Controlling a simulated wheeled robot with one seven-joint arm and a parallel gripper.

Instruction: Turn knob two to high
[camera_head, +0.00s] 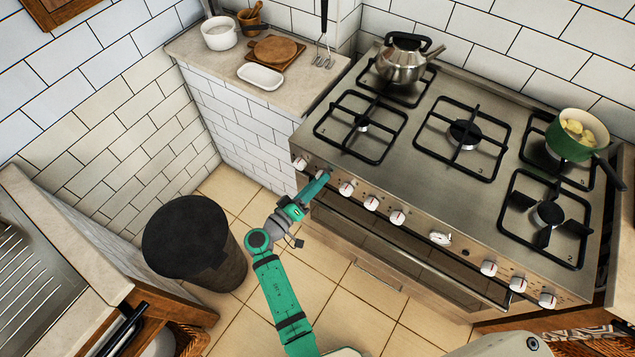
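The stove (425,165) has a row of white knobs along its front panel. From the left, I see a first knob (299,163), then one at my gripper, partly hidden, then a knob (346,188), another (371,202) and another (397,217). Right of a round dial (440,238) are three more knobs, the middle one (518,284) among them. A small "2" is marked by the front right burner (548,214); knob labels are too small to read. My gripper (321,177) is at the second knob from the left; contact and finger opening cannot be made out.
A kettle (402,62) stands on the back left burner, and a green pot (577,138) with yellowish food on the back right. A dark bin (190,240) stands left of my arm. The counter (215,65) holds dishes. Tiled floor lies before the oven.

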